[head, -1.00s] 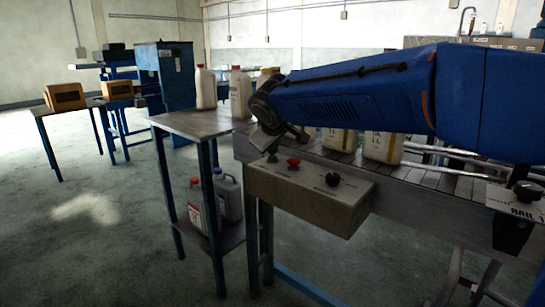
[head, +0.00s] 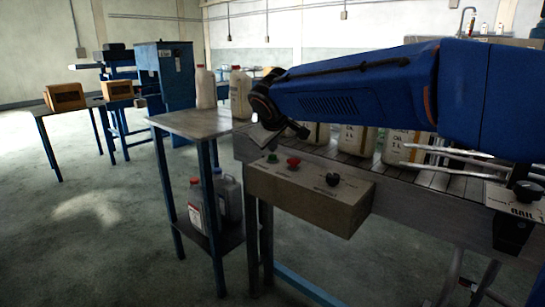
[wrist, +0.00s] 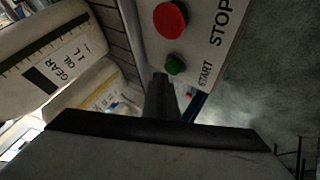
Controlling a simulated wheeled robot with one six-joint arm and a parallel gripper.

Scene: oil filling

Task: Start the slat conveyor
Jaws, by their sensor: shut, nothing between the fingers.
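A beige control box (head: 300,198) is fixed to the near side of the slat conveyor (head: 350,167). It carries a green START button (head: 272,158), a red STOP button (head: 293,163) and a black knob (head: 333,180). The wrist view shows the green button (wrist: 174,64) and the larger red button (wrist: 170,18) beside their labels. My gripper (head: 262,140) is shut and empty, just above the green button; its dark fingertips (wrist: 160,80) appear close beside that button. Whether they touch cannot be told. White oil bottles (head: 402,146) stand on the slats, partly hidden behind my arm.
A side table (head: 185,124) left of the conveyor holds two white bottles (head: 205,88), with jugs (head: 230,197) on its lower shelf. Guide rails (head: 440,155) and a rail knob (head: 527,190) are at right. The floor at front left is clear.

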